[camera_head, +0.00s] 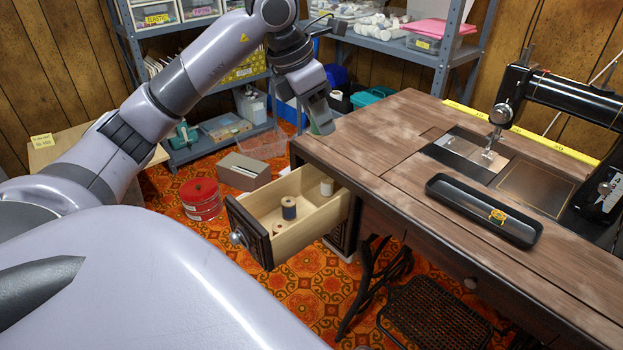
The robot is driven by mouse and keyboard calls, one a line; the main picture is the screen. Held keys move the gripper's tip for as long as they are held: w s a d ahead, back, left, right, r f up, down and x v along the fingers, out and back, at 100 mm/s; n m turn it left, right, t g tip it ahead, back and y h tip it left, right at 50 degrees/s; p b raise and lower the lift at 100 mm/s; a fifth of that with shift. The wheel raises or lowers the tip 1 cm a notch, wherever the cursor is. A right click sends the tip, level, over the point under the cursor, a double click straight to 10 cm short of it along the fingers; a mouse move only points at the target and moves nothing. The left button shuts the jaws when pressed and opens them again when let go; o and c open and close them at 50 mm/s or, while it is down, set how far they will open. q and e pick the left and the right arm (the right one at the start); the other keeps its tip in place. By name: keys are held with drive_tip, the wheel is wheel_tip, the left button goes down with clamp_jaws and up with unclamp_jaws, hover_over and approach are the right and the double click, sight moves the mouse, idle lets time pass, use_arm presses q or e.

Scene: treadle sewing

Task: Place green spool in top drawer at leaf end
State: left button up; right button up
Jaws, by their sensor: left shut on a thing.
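The top drawer (310,230) at the table's left end is pulled out. Inside stand a dark blue spool (289,208) and a white spool (327,187), with small wooden spools (278,228) near the front. My right gripper is not in view.
The wooden tabletop (390,135) bears a black sewing machine (560,95) and a long black case (480,208). A red tin (201,198) and a grey-brown box (243,171) stand on the patterned floor left of the drawer. Metal shelves stand behind.

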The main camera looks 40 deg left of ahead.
use_arm(q)
drive_tip(key=shift+s+a+f+n+b, duration=0.1)
drive_tip(key=shift+a+f+n+b, duration=0.25)
drive_tip(key=shift+a+n, duration=0.4)
drive_tip(key=b, duration=0.6)
hover_over(311, 200)
drive_tip(key=s+d, duration=0.3)
drive_tip(key=shift+y, duration=0.3)
wheel_tip(311, 200, down, 14)
drive_tip(key=shift+a+f, duration=0.15)
drive_tip(key=shift+f, duration=0.65)
wheel_tip(311, 200, down, 4)
drive_tip(key=shift+f+b, duration=0.1)
drive_tip(key=shift+b, duration=0.6)
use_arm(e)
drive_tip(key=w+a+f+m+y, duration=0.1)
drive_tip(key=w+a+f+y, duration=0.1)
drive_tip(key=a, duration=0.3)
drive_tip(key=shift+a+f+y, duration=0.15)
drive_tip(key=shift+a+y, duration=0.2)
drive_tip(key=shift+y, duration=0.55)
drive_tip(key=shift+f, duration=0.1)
use_arm(q)
drive_tip(key=o, duration=1)
drive_tip(key=shift+f, duration=0.1)
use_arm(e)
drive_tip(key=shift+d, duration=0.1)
